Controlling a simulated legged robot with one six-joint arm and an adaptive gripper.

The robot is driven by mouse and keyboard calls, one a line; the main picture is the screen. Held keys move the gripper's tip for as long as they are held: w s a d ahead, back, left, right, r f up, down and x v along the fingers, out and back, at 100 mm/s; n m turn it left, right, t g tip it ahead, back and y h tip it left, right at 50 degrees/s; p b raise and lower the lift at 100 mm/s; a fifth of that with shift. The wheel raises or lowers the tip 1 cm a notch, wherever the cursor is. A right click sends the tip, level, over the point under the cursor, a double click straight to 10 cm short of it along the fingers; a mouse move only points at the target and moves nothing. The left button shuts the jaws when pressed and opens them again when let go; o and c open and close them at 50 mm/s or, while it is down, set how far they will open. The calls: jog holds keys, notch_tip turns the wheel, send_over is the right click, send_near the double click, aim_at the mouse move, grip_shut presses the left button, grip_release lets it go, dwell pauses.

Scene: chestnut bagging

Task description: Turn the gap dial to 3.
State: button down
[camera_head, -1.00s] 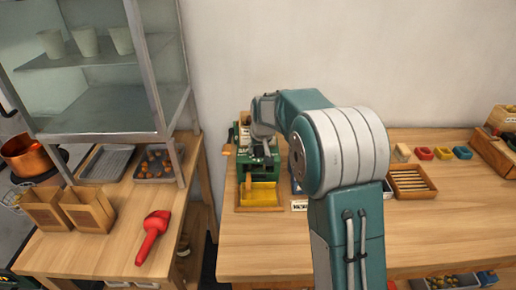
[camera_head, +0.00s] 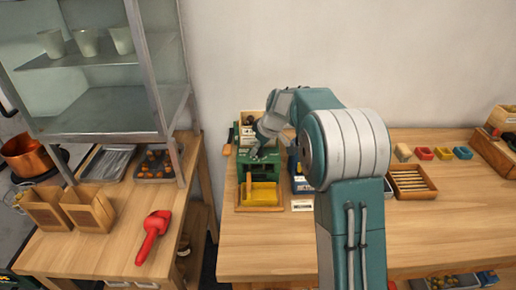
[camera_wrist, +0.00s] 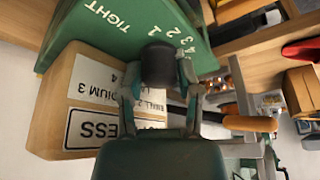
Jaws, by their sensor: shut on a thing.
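The gap dial is a black knob (camera_wrist: 158,64) on the green machine (camera_wrist: 135,28), shown in the wrist view. White marks beside it read TIGHT and the numbers 1 to 4. My gripper (camera_wrist: 158,78) is shut on the knob, one finger on each side. I cannot make out a pointer, so the dial's setting is unclear. In the head view the green machine (camera_head: 243,168) stands at the bench's left end, and my gripper (camera_head: 258,146) is at its upper part. The dial is hidden there.
A yellow tray (camera_head: 262,194) sits at the machine's front. A wooden box with labels (camera_wrist: 62,110) is close by in the wrist view. A wooden handle (camera_wrist: 248,124) sticks out on the right. The bench front (camera_head: 270,250) is clear.

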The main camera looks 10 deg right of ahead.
jog(key=shift+f+n+g+y, duration=0.2)
jog(key=shift+n+g, duration=0.15)
jog(key=shift+n, duration=0.6)
jog(key=shift+f+n+g+y, duration=0.1)
jog(key=shift+n+g+y, duration=0.2)
jog(key=shift+n, duration=0.65)
jog(key=shift+s, duration=0.1)
jog(key=shift+c, duration=1.5)
grip_release()
jog(key=shift+r, duration=0.15)
jog(key=shift+r, duration=0.15)
